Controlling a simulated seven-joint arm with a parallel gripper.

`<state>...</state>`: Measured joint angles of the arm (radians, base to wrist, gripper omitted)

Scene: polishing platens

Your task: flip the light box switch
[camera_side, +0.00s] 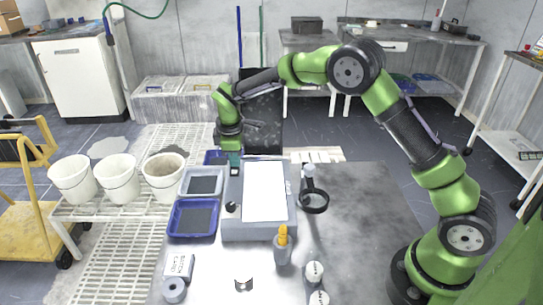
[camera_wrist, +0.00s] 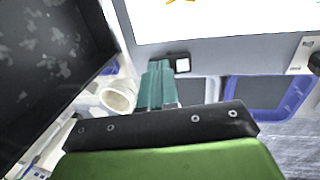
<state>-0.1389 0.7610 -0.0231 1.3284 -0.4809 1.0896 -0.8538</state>
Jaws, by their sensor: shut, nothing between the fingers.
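The light box (camera_side: 231,226) is a grey box with a bright white top panel, on the table in the side view; its grey edge (camera_wrist: 225,58) crosses the wrist view. The switch (camera_wrist: 183,65) is a small white rocker in a black frame on that edge. My gripper (camera_side: 235,170) is at the far left corner of the box, pointing down. In the wrist view its teal fingers (camera_wrist: 160,65) are shut and empty, tips just left of the switch. I cannot tell whether they touch it.
A black knob (camera_side: 231,207) sits on the box's left side. Blue trays (camera_side: 192,234) lie left of it. A magnifier (camera_side: 314,203) stands to the right, a yellow-tipped bottle (camera_side: 283,246) in front. A dark speckled panel (camera_side: 263,118) stands behind my gripper.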

